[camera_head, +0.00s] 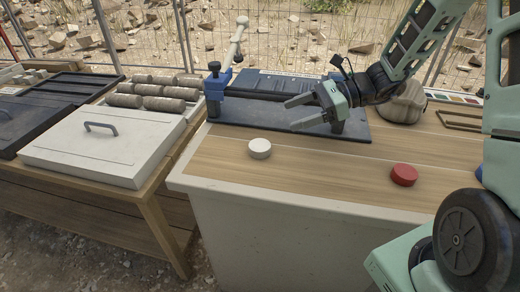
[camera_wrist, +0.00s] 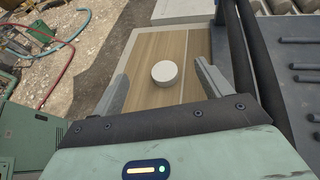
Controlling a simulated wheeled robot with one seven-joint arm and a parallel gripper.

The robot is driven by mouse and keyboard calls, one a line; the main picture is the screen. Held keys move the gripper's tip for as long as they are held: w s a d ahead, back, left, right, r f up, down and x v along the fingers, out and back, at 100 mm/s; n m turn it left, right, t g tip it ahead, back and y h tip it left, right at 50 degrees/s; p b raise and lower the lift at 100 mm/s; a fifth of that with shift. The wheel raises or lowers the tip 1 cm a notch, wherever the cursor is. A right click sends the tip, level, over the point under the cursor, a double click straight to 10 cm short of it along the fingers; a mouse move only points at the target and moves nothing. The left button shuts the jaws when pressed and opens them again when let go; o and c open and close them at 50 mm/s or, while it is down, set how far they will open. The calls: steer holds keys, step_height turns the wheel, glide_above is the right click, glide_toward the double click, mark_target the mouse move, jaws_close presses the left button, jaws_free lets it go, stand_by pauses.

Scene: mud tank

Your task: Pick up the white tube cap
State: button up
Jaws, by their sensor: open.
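The white tube cap (camera_head: 260,148) is a short round disc lying flat on the wooden top of the bench, near its left front part. It also shows in the wrist view (camera_wrist: 165,73), framed between my two fingers but farther off. My gripper (camera_head: 292,113) is open and empty. In the head view it is above the dark tray area, behind and to the right of the cap, with its fingers pointing left. Nothing touches the cap.
A red cap (camera_head: 404,175) lies on the bench to the right. A dark blue-ended rig (camera_head: 225,108) stands at the back, beneath and behind my gripper. A white lidded box (camera_head: 105,145) and several core samples (camera_head: 150,95) are on the left table. Bare wood surrounds the white cap.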

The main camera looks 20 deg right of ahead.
glide_toward(269, 145)
steer(key=x, duration=0.2)
steer(key=shift+w+a+f+b, duration=0.15)
steer(key=shift+a+b, duration=0.1)
steer(key=shift+b, duration=0.1)
steer(key=shift+x, duration=3.8)
steer(key=c, duration=1)
